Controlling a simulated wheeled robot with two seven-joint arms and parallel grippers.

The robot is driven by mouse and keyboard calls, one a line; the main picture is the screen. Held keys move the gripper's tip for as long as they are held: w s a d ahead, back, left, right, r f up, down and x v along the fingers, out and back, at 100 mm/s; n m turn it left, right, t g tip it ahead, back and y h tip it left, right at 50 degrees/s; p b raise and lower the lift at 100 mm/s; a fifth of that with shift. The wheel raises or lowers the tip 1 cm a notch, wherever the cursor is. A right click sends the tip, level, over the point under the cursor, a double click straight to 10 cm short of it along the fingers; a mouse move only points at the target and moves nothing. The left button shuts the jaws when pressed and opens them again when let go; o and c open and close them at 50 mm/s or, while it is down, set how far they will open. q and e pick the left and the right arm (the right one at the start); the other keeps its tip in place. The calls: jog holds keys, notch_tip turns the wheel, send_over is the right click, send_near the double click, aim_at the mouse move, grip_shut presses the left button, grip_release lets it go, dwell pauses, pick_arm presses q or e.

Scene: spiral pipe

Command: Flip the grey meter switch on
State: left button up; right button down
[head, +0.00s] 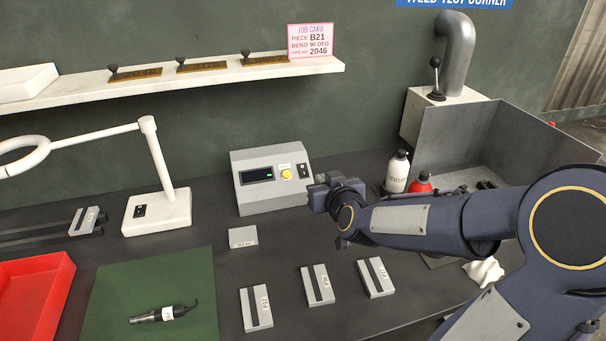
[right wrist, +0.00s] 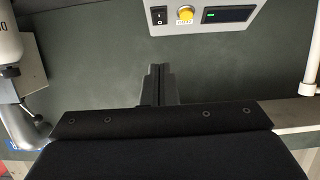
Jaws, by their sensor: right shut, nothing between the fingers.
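The grey meter (head: 262,205) stands on the dark bench near the wall, with a lit display, a yellow button (head: 287,174) and a small black rocker switch (head: 304,171) at the right end of its face. In the right wrist view the switch (right wrist: 158,15) sits at the left of the yellow button; I cannot tell which way it is tipped. My right gripper (head: 320,190) is shut and empty, just right of the meter and close to the switch. In the right wrist view its fingers (right wrist: 155,72) point toward the panel, apart from the switch. My left gripper is not in view.
A white lamp (head: 158,211) stands left of the meter. A white bottle (head: 397,174) and a red bottle (head: 420,184) stand behind my right arm. Several grey blocks (head: 318,287) lie in front. A shelf (head: 190,84) runs along the wall above.

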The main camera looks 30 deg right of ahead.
jog(key=p, duration=0.2)
send_near(304, 170)
jog(key=w+r, duration=0.2)
jog(key=w, duration=0.2)
jog(key=f, duration=0.1)
jog(key=d+f, duration=0.1)
jog(key=shift+w+d+f, duration=0.15)
jog(key=shift+w+f, duration=0.2)
jog(key=shift+w, duration=0.05)
jog(key=shift+w+f, duration=0.25)
jog(key=shift+f, duration=0.25)
